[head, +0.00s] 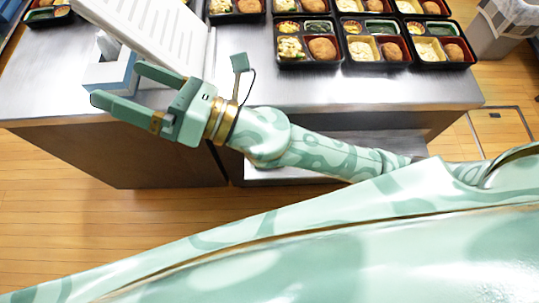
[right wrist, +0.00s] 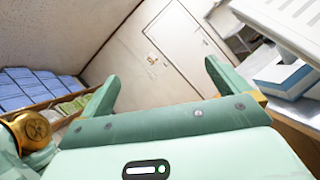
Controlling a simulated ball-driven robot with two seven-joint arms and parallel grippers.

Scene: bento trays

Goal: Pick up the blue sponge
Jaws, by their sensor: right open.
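My right gripper (head: 118,82) reaches out to the left over the counter's front edge, with its two fingers spread and nothing between them. Its fingers also stand wide apart in the right wrist view (right wrist: 160,82). I cannot make out a clear blue sponge in either view. A blue and white box (head: 122,60), which looks like a tissue box, stands just behind the gripper and is partly hidden by it. The box also shows at the right of the right wrist view (right wrist: 285,76). My left gripper is not in view.
A white slatted machine (head: 165,35) stands behind the box. Several bento trays (head: 318,62) fill the counter's back right. Bare steel counter (head: 350,92) lies in front of them. Blue packs (right wrist: 38,90) sit in a brown rack in the right wrist view. A grey bin (head: 500,35) stands far right.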

